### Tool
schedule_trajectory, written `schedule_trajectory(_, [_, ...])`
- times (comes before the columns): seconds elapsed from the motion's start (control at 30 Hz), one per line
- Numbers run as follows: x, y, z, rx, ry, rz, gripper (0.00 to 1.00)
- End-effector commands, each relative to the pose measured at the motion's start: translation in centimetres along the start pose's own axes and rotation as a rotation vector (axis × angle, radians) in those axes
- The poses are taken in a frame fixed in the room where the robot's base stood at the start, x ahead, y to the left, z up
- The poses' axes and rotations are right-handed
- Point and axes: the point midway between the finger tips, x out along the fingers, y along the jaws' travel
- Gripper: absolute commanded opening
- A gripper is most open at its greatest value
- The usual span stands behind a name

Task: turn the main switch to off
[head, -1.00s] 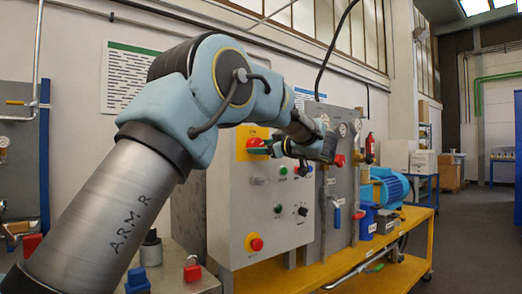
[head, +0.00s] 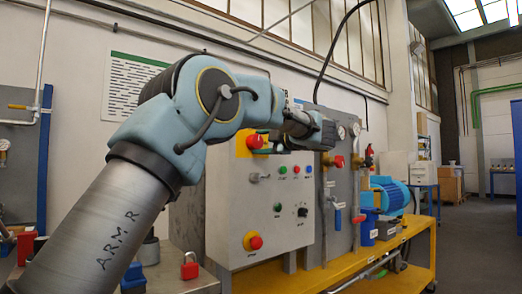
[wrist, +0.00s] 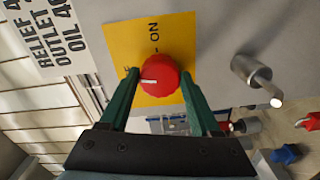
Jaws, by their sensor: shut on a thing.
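The main switch is a red round knob (wrist: 158,76) on a yellow plate (wrist: 125,42). In the wrist view its white mark points left, toward partly covered lettering ending in F; "ON" stands above it. My gripper (wrist: 160,76) has a green finger on each side of the knob and is shut on it. In the head view the knob (head: 254,141) shows at the top left of the grey control box (head: 235,205), with my gripper (head: 264,143) at it. My wrist reaches in from the right there and hides part of the plate.
A metal handle (wrist: 250,73) sticks out close beside the plate. Several small buttons, a black selector (head: 302,212) and a red mushroom button (head: 254,241) are lower on the box. Pipework with a red valve handle (head: 338,161) stands to the right, above a yellow bench (head: 345,271).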

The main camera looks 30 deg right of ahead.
Motion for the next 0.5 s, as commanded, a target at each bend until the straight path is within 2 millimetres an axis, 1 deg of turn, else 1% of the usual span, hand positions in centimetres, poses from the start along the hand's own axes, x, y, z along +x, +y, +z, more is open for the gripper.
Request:
schedule_trajectory(0.03, [-0.03,-0.39,0.06,-0.034,0.001,-0.002,0.08])
schedule_trajectory(0.2, [-0.01,-0.31,0.04,-0.133,0.002,-0.002,0.08])
schedule_trajectory(0.5, [-0.01,-0.18,0.03,-0.223,0.002,-0.003,0.08])
